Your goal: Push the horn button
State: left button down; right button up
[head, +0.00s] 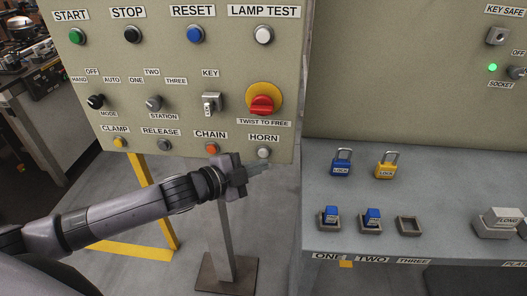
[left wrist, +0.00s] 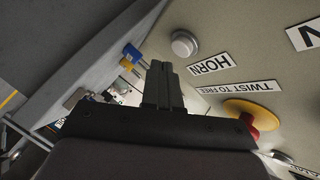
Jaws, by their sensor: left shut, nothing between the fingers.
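The horn button (head: 263,152) is a small round white-grey button under the HORN label, at the lower right corner of the beige control panel (head: 185,70). In the left wrist view the horn button (left wrist: 184,43) shows above the fingers, beside the HORN label (left wrist: 210,65). My left gripper (head: 266,166) is shut and empty, with its fingertips just below the button in the head view. In the left wrist view the left gripper (left wrist: 161,70) points up, with its tips a little below and left of the button. I cannot tell whether they touch the panel. My right gripper is not in view.
A red twist knob on a yellow disc (head: 264,100) sits above the horn button. The orange chain button (head: 211,149) is to its left. A grey bench (head: 420,245) with blue and yellow padlocks stands at right. A panel post (head: 226,240) stands below.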

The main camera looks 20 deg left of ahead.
pick_arm(q)
jog(key=shift+s+d+p, duration=0.15)
jog(key=shift+s+d, duration=0.05)
jog(key=shift+s, duration=0.75)
jog(key=shift+s+d+p, duration=0.1)
jog(key=shift+s+d, duration=0.15)
jog(key=shift+s, duration=0.7)
jog(key=shift+s+d+p, duration=0.15)
jog(key=shift+s+d, duration=0.05)
jog(key=shift+s, duration=0.75)
jog(key=s+a+f+n+g+y, duration=0.2)
jog(key=s+f+n+y, duration=0.3)
jog(key=s+f+n, duration=1)
jog(key=s+a+f, duration=0.1)
jog(key=s+f, duration=0.2)
jog(key=f, duration=0.1)
jog(key=shift+f+g+y, duration=0.15)
jog(key=shift+g+y, duration=0.25)
